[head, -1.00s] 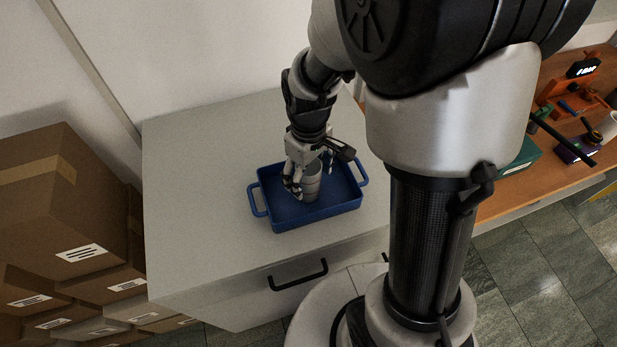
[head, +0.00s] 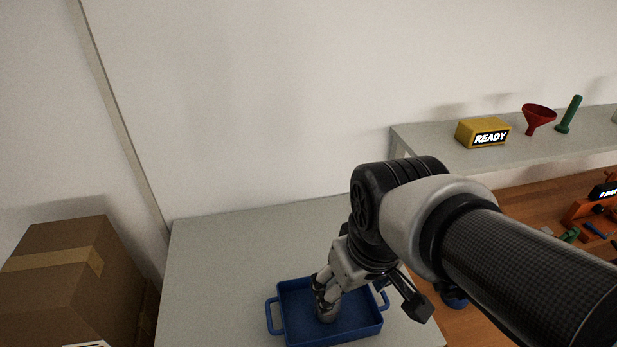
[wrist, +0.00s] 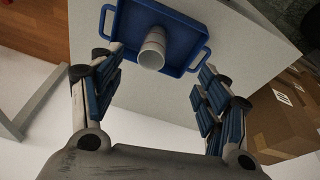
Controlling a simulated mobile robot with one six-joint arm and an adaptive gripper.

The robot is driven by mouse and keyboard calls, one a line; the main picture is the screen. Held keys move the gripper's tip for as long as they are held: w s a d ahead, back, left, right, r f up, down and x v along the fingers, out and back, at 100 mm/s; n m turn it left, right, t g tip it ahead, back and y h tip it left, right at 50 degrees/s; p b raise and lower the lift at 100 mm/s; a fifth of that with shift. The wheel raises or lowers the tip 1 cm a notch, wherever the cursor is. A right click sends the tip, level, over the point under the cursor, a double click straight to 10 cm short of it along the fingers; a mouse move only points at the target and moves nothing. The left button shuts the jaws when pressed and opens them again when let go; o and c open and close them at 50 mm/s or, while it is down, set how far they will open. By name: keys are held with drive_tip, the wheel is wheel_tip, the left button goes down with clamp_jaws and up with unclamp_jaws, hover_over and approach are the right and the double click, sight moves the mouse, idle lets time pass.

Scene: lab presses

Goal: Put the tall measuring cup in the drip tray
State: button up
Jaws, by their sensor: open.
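The tall measuring cup (head: 327,312) is grey and stands inside the blue drip tray (head: 290,335), near its middle. My gripper (head: 322,283) is over the cup and partly hides it in the head view. In the wrist view the cup (wrist: 152,48) shows pale and round-mouthed, with blue tray floor (wrist: 180,35) around it. My gripper's fingers (wrist: 160,60) are spread wide to either side, with gaps between them and the cup. The gripper is open and empty. The cup's base is hard to see.
The tray sits on a grey cabinet top (head: 230,260) with free room behind and left. Cardboard boxes (head: 60,270) stand at left. At right, a shelf (head: 430,140) holds a yellow READY box (head: 484,133), a red funnel (head: 537,117) and a green item (head: 569,115).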

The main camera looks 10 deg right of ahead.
drive_tip(key=s, duration=0.1)
drive_tip(key=s+r+m+t, duration=0.1)
drive_tip(key=s, duration=0.1)
drive_tip(key=s+m, duration=0.1)
drive_tip(key=s, duration=0.1)
drive_tip(key=shift+s+r+t, duration=0.25)
drive_tip(key=shift+r+t, duration=0.05)
drive_tip(key=shift+r, duration=0.05)
